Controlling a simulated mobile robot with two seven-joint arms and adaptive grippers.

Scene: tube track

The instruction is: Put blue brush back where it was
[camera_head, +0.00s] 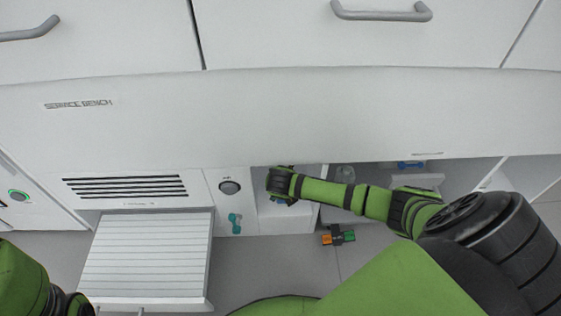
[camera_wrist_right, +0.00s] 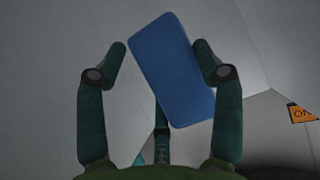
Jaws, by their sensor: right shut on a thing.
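The blue brush shows in the right wrist view as a blue block (camera_wrist_right: 172,75), tilted between the two fingers of my right gripper (camera_wrist_right: 162,58). The right finger touches its side; a gap shows beside the left finger. In the head view my right gripper (camera_head: 281,184) is at the open compartment under the bench, left of centre. Only a small bit of blue shows below it; the gripper hides the rest. My left arm is at the bottom left corner, and its gripper is out of frame.
A slatted white drawer (camera_head: 150,262) stands pulled out at left. A teal object (camera_head: 235,223) is on the panel beside the compartment. An orange, black and green item (camera_head: 338,236) lies on the floor. A glass jar (camera_head: 345,173) and a blue dumbbell-shaped item (camera_head: 411,165) are in the right compartment.

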